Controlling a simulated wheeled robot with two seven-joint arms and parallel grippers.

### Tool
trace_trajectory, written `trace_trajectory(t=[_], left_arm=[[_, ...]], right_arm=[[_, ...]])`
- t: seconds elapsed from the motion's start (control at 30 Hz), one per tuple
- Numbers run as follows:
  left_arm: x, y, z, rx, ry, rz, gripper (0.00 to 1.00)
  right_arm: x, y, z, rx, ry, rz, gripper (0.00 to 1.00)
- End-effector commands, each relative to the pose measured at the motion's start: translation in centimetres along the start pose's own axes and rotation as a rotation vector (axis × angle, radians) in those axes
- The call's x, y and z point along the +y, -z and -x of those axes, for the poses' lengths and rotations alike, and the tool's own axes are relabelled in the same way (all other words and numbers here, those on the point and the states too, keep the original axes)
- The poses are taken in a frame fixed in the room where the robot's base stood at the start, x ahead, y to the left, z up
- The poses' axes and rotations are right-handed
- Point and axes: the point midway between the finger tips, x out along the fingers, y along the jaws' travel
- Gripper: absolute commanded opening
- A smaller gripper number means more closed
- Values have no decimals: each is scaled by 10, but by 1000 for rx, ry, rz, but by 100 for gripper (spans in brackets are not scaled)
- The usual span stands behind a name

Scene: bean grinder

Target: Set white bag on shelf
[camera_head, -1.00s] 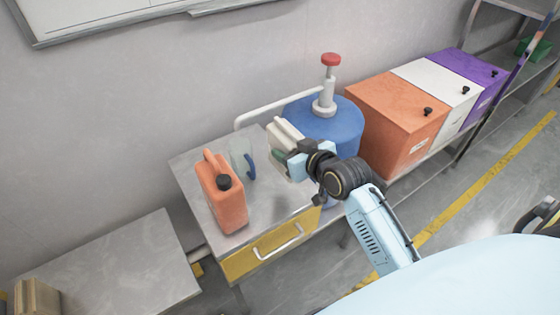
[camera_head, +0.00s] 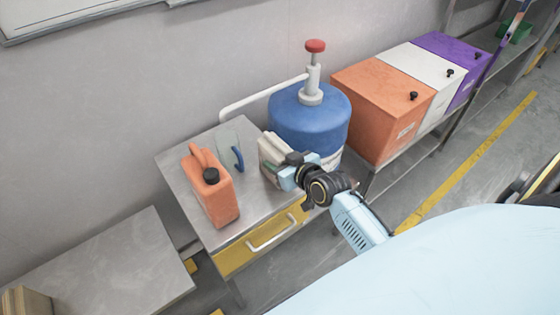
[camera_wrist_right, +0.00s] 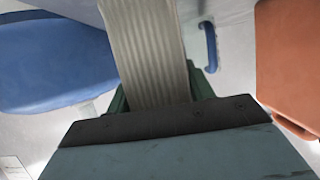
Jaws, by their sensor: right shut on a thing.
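My right gripper (camera_head: 285,170) is shut on a pale beige-white bag (camera_head: 270,152). The bag is upright at the right end of the metal-topped table (camera_head: 165,163), just left of the blue canister. I cannot tell whether its bottom touches the table. In the right wrist view, the bag (camera_wrist_right: 152,50) shows as a ribbed pale side between green fingers. A shelf (camera_head: 408,165) with boxes on it runs along the wall at the right. My left gripper is not in view.
An orange jug (camera_head: 212,195) and a clear pitcher with a blue handle (camera_head: 228,143) stand on the table. The blue canister (camera_head: 310,120) with a red knob stands close right of the bag. Orange (camera_head: 375,110), white (camera_head: 425,75) and purple (camera_head: 455,55) boxes fill the shelf's near part.

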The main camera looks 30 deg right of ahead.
Motion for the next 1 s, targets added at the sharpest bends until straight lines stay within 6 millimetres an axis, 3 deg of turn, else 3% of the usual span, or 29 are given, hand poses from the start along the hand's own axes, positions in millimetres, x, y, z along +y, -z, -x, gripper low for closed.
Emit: trace_trajectory(t=[0.33,0.37,0.5,0.83,1.0], left_arm=[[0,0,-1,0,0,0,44],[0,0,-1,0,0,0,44],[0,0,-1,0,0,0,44],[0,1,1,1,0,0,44],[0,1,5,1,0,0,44]], right_arm=[[1,0,-1,7,-1,2,13],[0,-1,-1,2,0,1,56],[0,-1,-1,2,0,1,74],[0,2,0,3,0,0,74],[0,1,22,0,-1,3,74]])
